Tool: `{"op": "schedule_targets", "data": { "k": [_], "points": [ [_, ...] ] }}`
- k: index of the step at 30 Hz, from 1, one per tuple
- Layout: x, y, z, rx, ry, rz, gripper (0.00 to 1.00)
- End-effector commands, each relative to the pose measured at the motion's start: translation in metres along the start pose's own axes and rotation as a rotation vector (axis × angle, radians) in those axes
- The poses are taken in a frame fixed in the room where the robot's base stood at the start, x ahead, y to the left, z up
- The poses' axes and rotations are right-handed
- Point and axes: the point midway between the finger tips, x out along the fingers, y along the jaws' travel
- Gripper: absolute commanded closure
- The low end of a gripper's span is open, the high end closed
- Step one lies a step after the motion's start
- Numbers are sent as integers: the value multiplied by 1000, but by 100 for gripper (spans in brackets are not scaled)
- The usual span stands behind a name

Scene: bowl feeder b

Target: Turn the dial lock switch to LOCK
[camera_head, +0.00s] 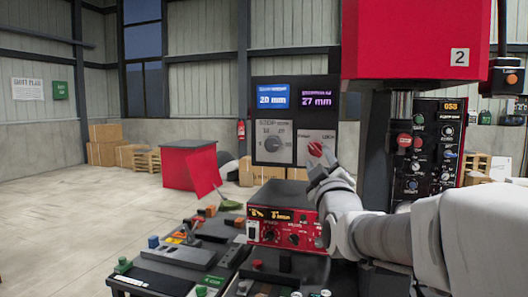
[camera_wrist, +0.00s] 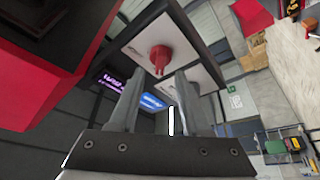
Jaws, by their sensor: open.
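The red dial lock switch (camera_head: 316,148) sits on a light plate on the right half of the dark panel, with small labels above it. In the wrist view the red switch (camera_wrist: 160,56) shows ahead of the fingertips, in line with the gap between them. My gripper (camera_head: 322,172) is just below and in front of the switch in the head view. In the wrist view my gripper (camera_wrist: 158,78) is open, its two fingers apart with nothing between them. I cannot tell which mark the switch points to.
A grey knob (camera_head: 272,144) is on the plate left of the switch. Blue (camera_head: 273,96) and purple (camera_head: 317,98) displays are above. A red machine head (camera_head: 415,40) hangs close on the right. A red control box (camera_head: 283,215) and several small controls stand below.

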Motion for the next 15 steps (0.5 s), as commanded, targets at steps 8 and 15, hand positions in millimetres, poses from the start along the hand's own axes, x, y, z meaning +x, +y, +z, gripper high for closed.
{"op": "schedule_targets", "data": {
  "k": [8, 15],
  "points": [
    [31, 0, 0, 0, -1, -1, 52],
    [36, 0, 0, 0, -1, -1, 52]
  ]
}}
